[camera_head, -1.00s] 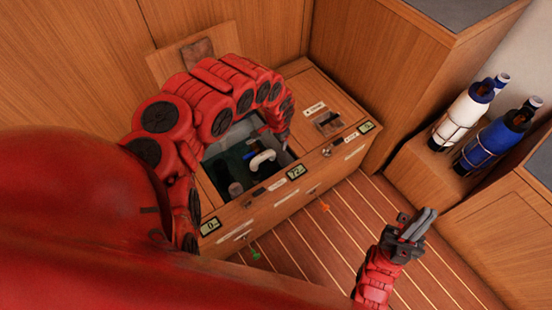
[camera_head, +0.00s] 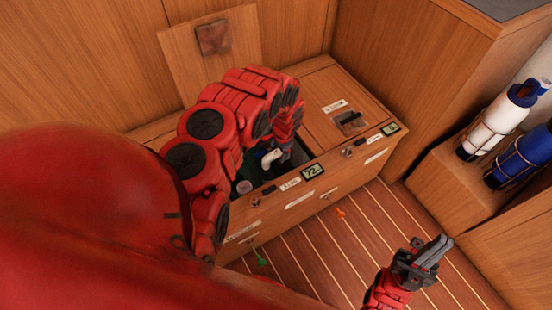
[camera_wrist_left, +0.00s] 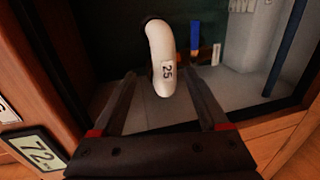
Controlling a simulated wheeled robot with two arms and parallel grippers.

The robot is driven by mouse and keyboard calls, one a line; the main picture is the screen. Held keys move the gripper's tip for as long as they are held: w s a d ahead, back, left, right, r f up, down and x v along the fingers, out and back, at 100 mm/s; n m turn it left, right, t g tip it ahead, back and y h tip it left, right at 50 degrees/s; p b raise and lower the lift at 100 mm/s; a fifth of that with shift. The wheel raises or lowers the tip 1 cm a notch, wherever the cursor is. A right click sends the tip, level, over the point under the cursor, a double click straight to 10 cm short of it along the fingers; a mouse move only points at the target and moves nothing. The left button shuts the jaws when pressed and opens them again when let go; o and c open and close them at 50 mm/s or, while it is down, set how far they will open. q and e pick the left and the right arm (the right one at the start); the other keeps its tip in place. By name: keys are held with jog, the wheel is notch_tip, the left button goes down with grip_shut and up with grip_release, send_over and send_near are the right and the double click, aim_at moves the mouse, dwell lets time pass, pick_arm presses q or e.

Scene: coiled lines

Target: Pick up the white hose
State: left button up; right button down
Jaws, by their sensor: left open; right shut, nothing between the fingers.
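The white hose (camera_head: 270,158) is a short curved piece inside the open compartment of the wooden bench. In the left wrist view the hose (camera_wrist_left: 161,52) bears the label "25" and its lower end lies between and just beyond the fingers. My left gripper (camera_wrist_left: 165,105) is open, with one finger on each side of the hose's line, not closed on it. In the head view my left arm hides much of the compartment and the left fingers are hard to make out. My right gripper (camera_head: 432,252) is shut and empty, above the striped floor.
The wooden bench (camera_head: 330,192) has a front edge with labels and a display reading "72" (camera_head: 312,171). A raised wooden lid (camera_head: 212,62) stands behind the compartment.

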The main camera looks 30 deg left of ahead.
aim_at(277, 153)
pick_arm(q)
jog(key=b+x, duration=0.1)
jog(key=x, duration=0.4)
jog(key=shift+w+a+b, duration=0.15)
jog(key=shift+w+b, duration=0.1)
jog(key=shift+b, duration=0.15)
jog(key=shift+r, duration=0.1)
grip_shut()
